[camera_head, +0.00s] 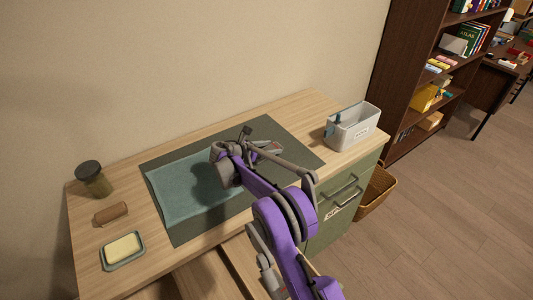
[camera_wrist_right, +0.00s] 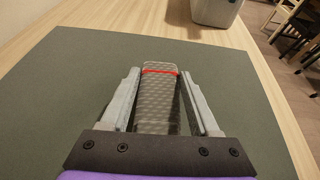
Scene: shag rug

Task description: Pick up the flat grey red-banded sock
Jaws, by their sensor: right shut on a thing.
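The grey sock with a red band (camera_wrist_right: 158,98) lies lengthwise between the two fingers of my right gripper (camera_wrist_right: 163,100) in the right wrist view, with its banded end pointing away. The right gripper (camera_head: 262,146) is shut on it, over the dark green mat (camera_head: 290,150). In the head view the arm and gripper mostly hide the sock. I cannot tell whether the sock touches the mat. My left gripper is not in view.
A teal cloth (camera_head: 180,190) lies on the mat's left part. A jar (camera_head: 94,180), a brown roll (camera_head: 111,214) and a soap dish (camera_head: 106,258) stand at the left. A light grey bin (camera_head: 353,128) stands at the right end, and a wicker basket (camera_head: 374,196) is on the floor.

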